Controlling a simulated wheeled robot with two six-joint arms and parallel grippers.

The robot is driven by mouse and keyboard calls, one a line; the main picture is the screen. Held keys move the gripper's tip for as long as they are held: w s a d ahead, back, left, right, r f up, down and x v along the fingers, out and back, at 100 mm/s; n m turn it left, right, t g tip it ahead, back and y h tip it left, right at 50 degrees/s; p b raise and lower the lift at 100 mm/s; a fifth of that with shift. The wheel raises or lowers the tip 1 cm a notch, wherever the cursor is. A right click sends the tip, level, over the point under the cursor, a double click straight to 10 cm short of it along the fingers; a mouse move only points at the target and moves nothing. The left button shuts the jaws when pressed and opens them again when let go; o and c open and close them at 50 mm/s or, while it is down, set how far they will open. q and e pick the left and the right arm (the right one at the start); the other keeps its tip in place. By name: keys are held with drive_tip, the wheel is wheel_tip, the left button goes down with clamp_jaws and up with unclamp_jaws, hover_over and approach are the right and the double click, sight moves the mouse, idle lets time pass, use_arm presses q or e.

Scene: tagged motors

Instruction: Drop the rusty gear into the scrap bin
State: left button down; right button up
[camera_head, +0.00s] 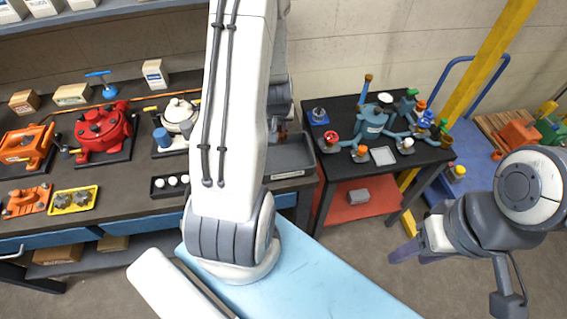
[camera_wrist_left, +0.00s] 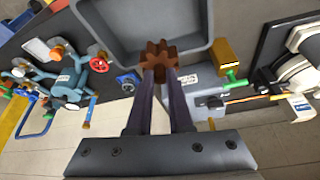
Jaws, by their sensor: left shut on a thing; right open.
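The rusty gear (camera_wrist_left: 158,62), brown and toothed, is between the fingertips of my left gripper (camera_wrist_left: 160,78) in the left wrist view. The gripper is shut on it. Behind the gear in that view is a grey open bin (camera_wrist_left: 197,52), apparently the scrap bin; its visible inside is empty. The gear overlaps its near wall in the picture; I cannot tell its height above the bin. My right gripper (camera_head: 405,250) is open and empty at the right.
The dark workbench (camera_head: 120,190) at left holds a red motor (camera_head: 102,130), an orange motor (camera_head: 27,147) and small parts. A black table (camera_head: 430,155) at right carries a blue-grey valve assembly (camera_head: 372,122). Bare floor (camera_head: 350,250) lies in front of that table.

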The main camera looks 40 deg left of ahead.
use_arm(q)
drive_tip(key=shift+f, duration=0.6)
use_arm(e)
drive_tip(key=shift+f, duration=0.55)
use_arm(q)
drive_tip(key=c, duration=0.8)
unclamp_jaws()
use_arm(e)
drive_tip(key=shift+a, duration=0.1)
use_arm(q)
drive_tip(key=shift+o, duration=0.2)
drive_tip(key=p+v, duration=0.4)
drive_tip(key=v, duration=0.6)
drive_tip(key=shift+r, duration=0.25)
use_arm(e)
wheel_tip(320, 180, up, 5)
drive_tip(key=shift+f, duration=0.15)
use_arm(q)
drive_tip(key=shift+s, duration=0.1)
